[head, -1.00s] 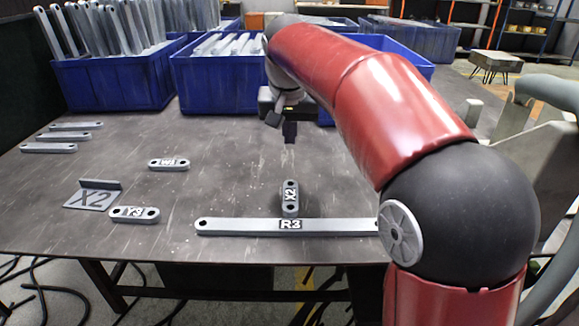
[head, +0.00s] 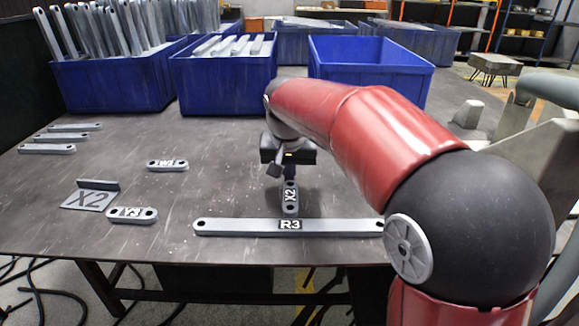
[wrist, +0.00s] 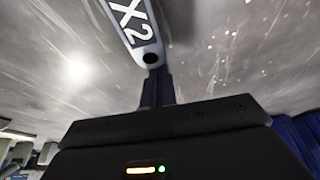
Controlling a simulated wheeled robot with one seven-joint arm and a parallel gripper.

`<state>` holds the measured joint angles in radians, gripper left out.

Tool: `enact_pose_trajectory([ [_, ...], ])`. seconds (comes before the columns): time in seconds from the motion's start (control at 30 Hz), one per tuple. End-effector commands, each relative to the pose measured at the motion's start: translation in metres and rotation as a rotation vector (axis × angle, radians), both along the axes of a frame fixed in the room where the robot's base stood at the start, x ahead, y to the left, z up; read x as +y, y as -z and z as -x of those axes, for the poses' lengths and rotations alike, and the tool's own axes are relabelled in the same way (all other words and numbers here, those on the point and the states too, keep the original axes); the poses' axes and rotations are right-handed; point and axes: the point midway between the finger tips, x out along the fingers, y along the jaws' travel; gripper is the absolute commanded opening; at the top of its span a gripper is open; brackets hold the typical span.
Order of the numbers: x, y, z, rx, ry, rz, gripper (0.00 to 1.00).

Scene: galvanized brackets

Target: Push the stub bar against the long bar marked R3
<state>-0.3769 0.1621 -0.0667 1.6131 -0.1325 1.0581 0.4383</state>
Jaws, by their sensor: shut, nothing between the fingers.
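The stub bar, a short grey bar marked X2 (head: 290,198), lies flat on the table, pointing lengthwise at the long bar. The long grey bar marked R3 (head: 250,227) lies crosswise near the table's front edge. The stub's near end is at or very close to its far side; I cannot tell whether they touch. My gripper (head: 290,181) is low at the stub's far end, fingers shut and empty. The wrist view shows the shut fingers (wrist: 158,88) at the holed end of the stub (wrist: 137,32); contact is unclear.
A bar marked Y3 (head: 132,215), another short marked bar (head: 167,165) and an X2 plate with an upright lip (head: 88,199) lie left. Several plain bars (head: 54,138) lie farther left. Blue bins (head: 220,88) line the back. The table between is clear.

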Motion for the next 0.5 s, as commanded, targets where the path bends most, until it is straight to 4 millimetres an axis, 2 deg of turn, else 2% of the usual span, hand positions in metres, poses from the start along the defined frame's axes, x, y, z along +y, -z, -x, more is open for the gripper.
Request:
enact_pose_trajectory([
  [0.27,0.000,0.000,0.001,0.000,0.000,0.000,0.00],
  [0.5,0.001,0.000,0.018,0.000,-0.001,0.000,0.00],
])
